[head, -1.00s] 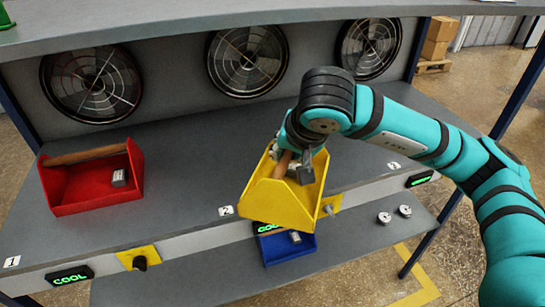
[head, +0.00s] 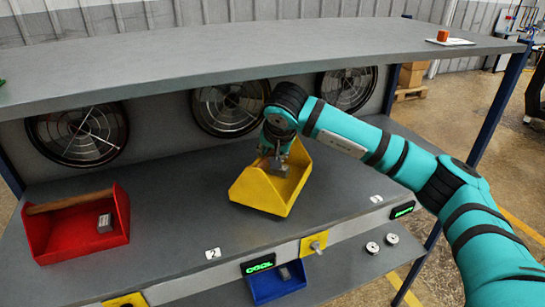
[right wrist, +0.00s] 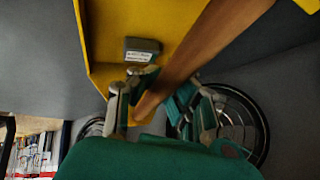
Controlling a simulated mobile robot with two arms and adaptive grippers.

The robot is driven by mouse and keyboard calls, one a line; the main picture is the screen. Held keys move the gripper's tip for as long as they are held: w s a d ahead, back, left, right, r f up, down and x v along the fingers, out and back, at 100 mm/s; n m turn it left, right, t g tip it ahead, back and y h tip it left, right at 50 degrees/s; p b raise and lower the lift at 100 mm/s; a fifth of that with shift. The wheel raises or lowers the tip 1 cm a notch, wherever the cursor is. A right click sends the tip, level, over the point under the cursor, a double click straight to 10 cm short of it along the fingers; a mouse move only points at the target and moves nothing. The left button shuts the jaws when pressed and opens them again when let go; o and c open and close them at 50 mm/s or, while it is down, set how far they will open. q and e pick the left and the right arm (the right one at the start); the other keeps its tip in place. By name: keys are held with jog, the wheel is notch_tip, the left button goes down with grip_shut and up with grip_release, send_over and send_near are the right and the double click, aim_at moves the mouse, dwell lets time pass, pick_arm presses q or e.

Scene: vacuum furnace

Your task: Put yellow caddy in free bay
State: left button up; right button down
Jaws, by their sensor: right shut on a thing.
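The yellow caddy (head: 252,191) is at the middle of the upper worktop, in front of the middle fan. I cannot tell whether it touches the surface. My right gripper (head: 277,155) is above it, shut on its wooden handle. In the right wrist view the handle (right wrist: 214,45) runs between the fingers (right wrist: 160,112), and the yellow wall (right wrist: 97,40) and a grey labelled block (right wrist: 141,49) show beside it. The red caddy (head: 78,243) stands in the left bay. The worktop in front of the right fan (head: 347,88) is bare. My left gripper is not in view.
A shelf (head: 250,48) overhangs the bays. The front edge carries number plates, yellow switch plates (head: 314,243) and green displays (head: 258,264). A blue caddy (head: 277,286) and two round metal parts (head: 372,247) are on the lower shelf. A post stands at the right.

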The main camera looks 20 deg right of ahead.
aim_at(273, 179)
jog(key=shift+w+d+r, duration=0.1)
jog(key=shift+w+d, duration=0.15)
jog(key=shift+w, duration=0.45)
jog(key=shift+f+p, duration=0.85)
jog(key=shift+f, duration=0.9)
jog(key=c, duration=1.9)
grip_release()
jog(key=shift+f, duration=0.2)
jog(key=o, duration=0.5)
jog(key=shift+s+r, duration=0.1)
jog(key=shift+r, duration=0.1)
